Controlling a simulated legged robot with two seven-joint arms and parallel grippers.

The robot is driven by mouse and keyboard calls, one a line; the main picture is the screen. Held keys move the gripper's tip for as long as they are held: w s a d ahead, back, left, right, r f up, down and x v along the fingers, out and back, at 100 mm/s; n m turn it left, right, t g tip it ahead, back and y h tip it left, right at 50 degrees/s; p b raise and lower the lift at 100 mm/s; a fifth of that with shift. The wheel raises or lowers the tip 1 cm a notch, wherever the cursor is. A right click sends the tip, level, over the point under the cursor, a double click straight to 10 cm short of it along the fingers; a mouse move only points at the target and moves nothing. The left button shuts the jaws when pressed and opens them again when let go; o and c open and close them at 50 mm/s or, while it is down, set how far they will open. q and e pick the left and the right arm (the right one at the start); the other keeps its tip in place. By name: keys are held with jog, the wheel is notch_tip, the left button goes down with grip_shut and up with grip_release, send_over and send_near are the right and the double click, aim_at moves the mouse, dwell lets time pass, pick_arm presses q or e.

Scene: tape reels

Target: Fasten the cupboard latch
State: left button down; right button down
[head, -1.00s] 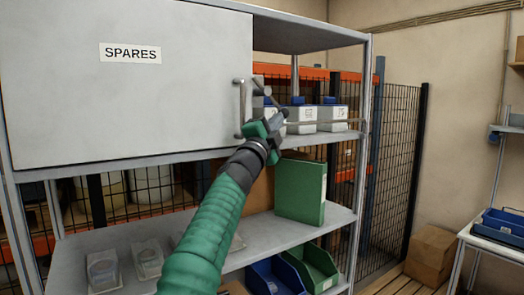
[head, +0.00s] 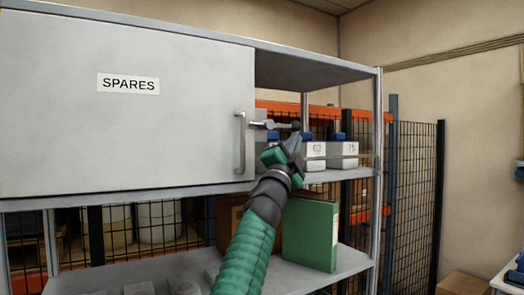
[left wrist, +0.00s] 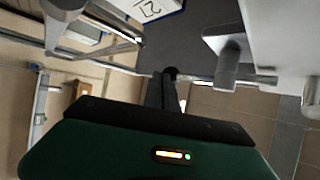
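The grey cupboard door (head: 125,130), labelled SPARES, covers the left part of the upper bay and has a vertical bar handle (head: 240,142) near its right edge. The latch (head: 270,125) sits beside that handle, its lever about level and pointing right to a dark knob (head: 295,126). In the left wrist view the latch lever (left wrist: 230,80) runs across to the knob (left wrist: 170,73). My left gripper (head: 295,138) is at the lever's end, its narrow fingers together around the knob; they partly hide it. My right gripper is out of view.
A green binder (head: 311,235) stands on the shelf below. A metal upright (head: 377,190) and black mesh fence (head: 415,190) lie to the right.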

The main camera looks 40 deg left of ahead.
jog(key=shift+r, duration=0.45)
jog(key=shift+p, duration=0.3)
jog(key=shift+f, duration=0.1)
